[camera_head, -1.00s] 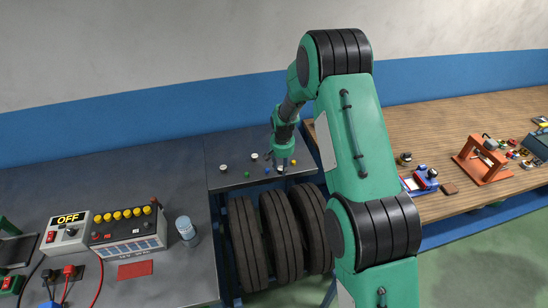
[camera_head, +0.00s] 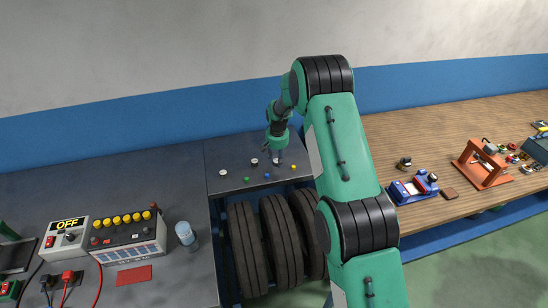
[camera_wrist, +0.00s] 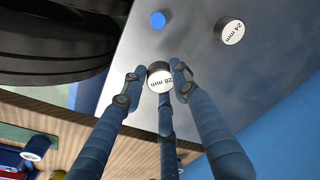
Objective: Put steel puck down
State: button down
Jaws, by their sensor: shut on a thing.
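A steel puck marked "28 mm" (camera_wrist: 159,80) is between my fingertips in the wrist view, its labelled face toward the camera. My gripper (camera_wrist: 157,76) is shut on it. In the head view my gripper (camera_head: 277,160) points down over the right part of the dark metal shelf (camera_head: 225,150). I cannot tell whether the puck touches the shelf. A second puck marked "24 mm" (camera_wrist: 230,31) stands apart on the shelf; in the head view it seems to be the puck (camera_head: 254,162) just left of my gripper. Another pale-topped puck (camera_head: 223,173) stands farther left.
Small green (camera_head: 246,180), blue (camera_head: 267,174) and yellow (camera_head: 293,166) markers lie along the shelf front. Tyres (camera_head: 282,240) stand below. A wooden bench (camera_head: 450,120) with a blue vise (camera_head: 413,187) is at right. A switch box (camera_head: 66,238) and battery (camera_head: 128,238) stand at left.

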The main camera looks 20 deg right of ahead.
jog(key=shift+w+d+f, duration=0.1)
jog(key=shift+w+f, duration=0.05)
jog(key=shift+w, duration=1.6)
jog(key=shift+w+d+f, duration=0.1)
jog(key=shift+w+f, duration=0.05)
jog(key=shift+w, duration=1.55)
jog(key=shift+f, duration=0.1)
jog(key=shift+f, duration=1.65)
jog(key=shift+f, duration=0.1)
jog(key=c, duration=1.3)
grip_release()
jog(key=shift+c, duration=0.2)
notch_tip(320, 180, up, 12)
jog(key=s, duration=0.1)
jog(key=shift+a, duration=0.15)
